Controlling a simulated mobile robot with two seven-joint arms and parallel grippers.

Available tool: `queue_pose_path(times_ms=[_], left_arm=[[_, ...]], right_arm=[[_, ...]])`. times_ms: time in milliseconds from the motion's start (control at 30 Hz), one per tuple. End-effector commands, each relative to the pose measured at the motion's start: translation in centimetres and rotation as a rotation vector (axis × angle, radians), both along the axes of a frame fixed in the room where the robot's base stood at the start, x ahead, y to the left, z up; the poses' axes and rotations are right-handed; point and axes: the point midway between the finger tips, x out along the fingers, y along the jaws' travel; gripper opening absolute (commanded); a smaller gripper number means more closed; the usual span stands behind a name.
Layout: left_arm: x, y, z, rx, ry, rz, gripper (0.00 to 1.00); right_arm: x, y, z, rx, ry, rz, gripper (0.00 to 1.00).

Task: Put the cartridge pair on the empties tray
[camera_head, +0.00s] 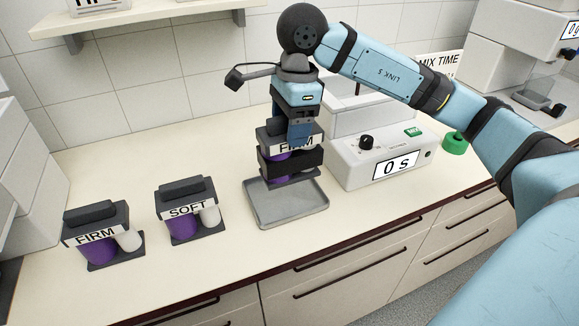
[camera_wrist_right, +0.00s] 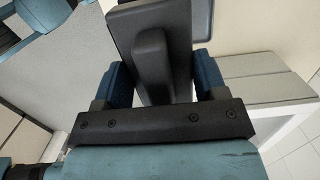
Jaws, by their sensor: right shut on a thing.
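My right gripper (camera_head: 299,128) is shut on the dark top handle of a cartridge pair (camera_head: 290,163). The pair has a FIRM label, a purple cylinder and a dark base, and hangs roughly upright. It is over the back part of a shallow grey tray (camera_head: 290,218), apparently a little above it; the exact gap is hard to tell. The tray looks empty. In the right wrist view the pair's dark handle (camera_wrist_right: 152,62) sits between the two blue fingers. My left gripper is not in view.
Two more cartridge pairs, FIRM (camera_head: 97,236) and SOFT (camera_head: 190,210), stand on the counter to the left. A white mixer with a "0 S" display (camera_head: 397,165) stands right of the tray. The counter's front edge runs close before the tray. A green round thing (camera_head: 454,143) lies farther right.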

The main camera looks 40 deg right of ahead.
Motion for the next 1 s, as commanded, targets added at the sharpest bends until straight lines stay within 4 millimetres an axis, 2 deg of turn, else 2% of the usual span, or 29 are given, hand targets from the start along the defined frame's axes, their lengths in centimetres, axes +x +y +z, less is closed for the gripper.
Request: queue_pose_path(times_ms=[33,100,200,467,667,1000], left_arm=[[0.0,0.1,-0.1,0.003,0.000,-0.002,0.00],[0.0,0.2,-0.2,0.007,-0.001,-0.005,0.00],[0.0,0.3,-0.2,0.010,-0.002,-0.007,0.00],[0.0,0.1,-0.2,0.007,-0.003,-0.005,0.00],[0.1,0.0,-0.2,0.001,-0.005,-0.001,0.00],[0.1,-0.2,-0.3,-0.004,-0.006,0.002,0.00]], right_arm=[[-0.1,0.0,-1.4,-0.001,0.003,0.000,0.07],[-0.1,0.0,-2.8,0.000,0.003,0.001,0.07],[0.0,0.0,-4.3,0.001,0.001,0.001,0.07],[0.0,0.0,-6.1,0.001,0.000,0.002,0.07],[0.0,0.0,-9.0,-0.001,0.001,0.001,0.07],[0.0,0.0,-9.6,0.000,-0.003,0.003,0.07]])
